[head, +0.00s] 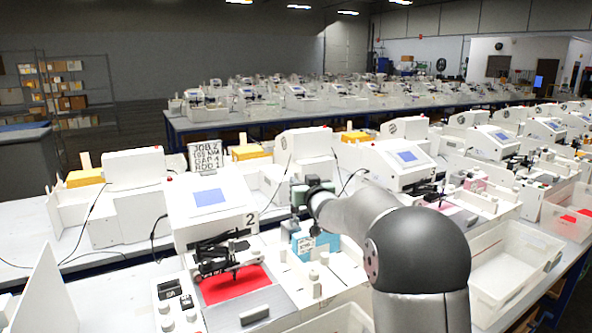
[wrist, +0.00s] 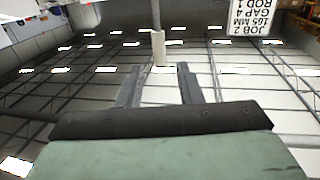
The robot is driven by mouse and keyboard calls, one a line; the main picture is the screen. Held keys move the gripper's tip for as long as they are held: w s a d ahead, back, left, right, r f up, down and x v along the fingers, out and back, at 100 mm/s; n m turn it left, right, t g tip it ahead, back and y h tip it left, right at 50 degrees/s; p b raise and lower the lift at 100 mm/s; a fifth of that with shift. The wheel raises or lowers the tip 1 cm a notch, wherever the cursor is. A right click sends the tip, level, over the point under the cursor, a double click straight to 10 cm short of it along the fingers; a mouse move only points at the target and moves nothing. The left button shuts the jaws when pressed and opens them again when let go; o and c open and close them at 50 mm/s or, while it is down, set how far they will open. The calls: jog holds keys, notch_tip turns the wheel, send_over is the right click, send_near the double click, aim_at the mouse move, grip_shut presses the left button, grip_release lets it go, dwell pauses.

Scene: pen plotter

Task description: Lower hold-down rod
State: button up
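The plotter station marked 2 (head: 210,200) stands at centre left in the head view, with a black mechanism (head: 222,258) over a red sheet (head: 235,284). My gripper (head: 298,198) is to the right of this mechanism, seen small; its fingers are not clear there. In the wrist view my gripper (wrist: 159,67) is open, with two dark fingers apart. A pale cylinder on a thin grey rod (wrist: 158,47) shows between and beyond the fingertips, and I see no finger touching it. I cannot tell whether it is the hold-down rod.
A job card (head: 205,157) stands behind the station; it appears upside down in the wrist view (wrist: 248,18). White knobs and black switches (head: 172,300) line the station's front left. A clear bin (head: 515,258) is at right. Similar stations fill the tables behind.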

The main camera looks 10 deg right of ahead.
aim_at(297, 176)
jog(key=w, duration=0.2)
jog(key=w+p, duration=0.1)
jog(key=w, duration=0.1)
jog(key=w+a, duration=0.1)
jog(key=w, duration=0.1)
jog(key=shift+p, duration=0.35)
grip_shut()
